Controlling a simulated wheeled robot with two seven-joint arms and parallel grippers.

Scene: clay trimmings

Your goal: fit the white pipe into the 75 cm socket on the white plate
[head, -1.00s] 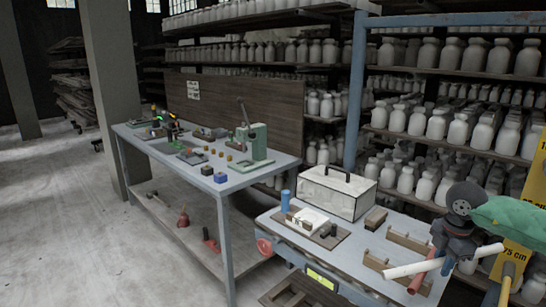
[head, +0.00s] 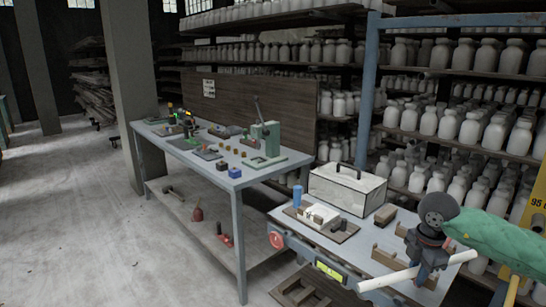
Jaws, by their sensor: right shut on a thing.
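The white pipe (head: 385,281) is held by my right gripper (head: 428,268) at the lower right of the head view. The gripper is shut around its middle, and both pipe ends stick out. The pipe lies nearly level, its right end a little higher in the picture, in front of the near bench. I cannot make out the white plate or a 75 cm socket. My left gripper is not in view.
The near bench (head: 335,248) carries a white toolbox (head: 347,188), a blue cylinder (head: 297,196) and wooden blocks. A longer bench (head: 215,178) with tools stands to the left. Shelves of pale jars (head: 470,130) fill the back. The floor at left is clear.

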